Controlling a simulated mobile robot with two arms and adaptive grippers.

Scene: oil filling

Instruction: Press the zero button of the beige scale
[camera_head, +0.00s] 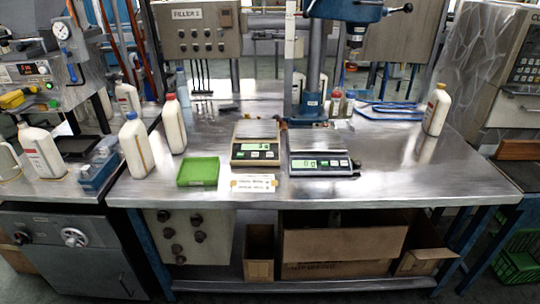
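The beige scale (241,153) stands near the middle of the metal table, left of a dark grey scale (296,171). Its green display is lit with dark digits too small to read surely. Small buttons sit beside and below the display; I cannot tell which is the zero button. Nothing rests visibly on its pan (256,129). Neither of my grippers is in this view.
A green tray (198,171) lies left of the beige scale, and a paper label (254,184) lies in front. White bottles stand left (174,125) and right (436,110) of the scales. A blue drill-press-like column (312,75) rises behind. The table's right front is clear.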

